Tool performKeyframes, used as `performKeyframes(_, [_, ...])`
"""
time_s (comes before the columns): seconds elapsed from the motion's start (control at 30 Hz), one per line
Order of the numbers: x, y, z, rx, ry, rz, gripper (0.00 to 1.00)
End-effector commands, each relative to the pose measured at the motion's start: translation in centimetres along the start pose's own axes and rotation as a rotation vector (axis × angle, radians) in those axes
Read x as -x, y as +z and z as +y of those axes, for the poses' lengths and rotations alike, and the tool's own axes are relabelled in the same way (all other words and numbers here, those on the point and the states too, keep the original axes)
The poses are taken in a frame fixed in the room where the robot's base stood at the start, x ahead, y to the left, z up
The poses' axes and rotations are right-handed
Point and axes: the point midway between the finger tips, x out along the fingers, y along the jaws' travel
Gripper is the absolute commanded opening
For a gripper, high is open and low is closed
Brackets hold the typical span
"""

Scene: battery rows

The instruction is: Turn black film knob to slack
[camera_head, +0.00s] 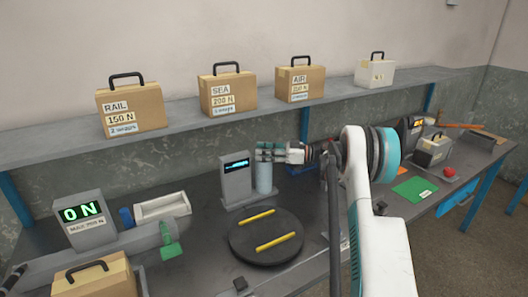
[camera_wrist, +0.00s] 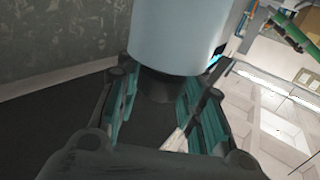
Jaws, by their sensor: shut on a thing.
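The pale blue film roll (camera_head: 264,177) stands upright beside a grey post with a small lit blue display (camera_head: 236,165). My gripper (camera_head: 270,151) comes in from the right at the top of the roll. Its teal fingers cover the knob there in the head view. In the wrist view the roll (camera_wrist: 180,35) fills the top, and the black knob (camera_wrist: 160,86) sticks out from its end between my fingers (camera_wrist: 168,92). The fingers are shut on the knob.
A black turntable (camera_head: 266,250) with two yellow strips lies in front of the roll. Cardboard cases labelled RAIL (camera_head: 130,108), SEA (camera_head: 228,90) and AIR (camera_head: 300,82) stand on the shelf (camera_head: 60,146) above. Another case (camera_head: 95,279) sits at the front left. A green sheet (camera_head: 414,190) lies at right.

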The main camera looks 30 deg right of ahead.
Motion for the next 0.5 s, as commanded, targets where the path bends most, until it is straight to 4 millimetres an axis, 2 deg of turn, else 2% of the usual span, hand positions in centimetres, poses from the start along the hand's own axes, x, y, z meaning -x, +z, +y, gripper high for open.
performKeyframes(0.5, [-0.06,0.02,0.03,0.000,-0.098,0.000,0.11])
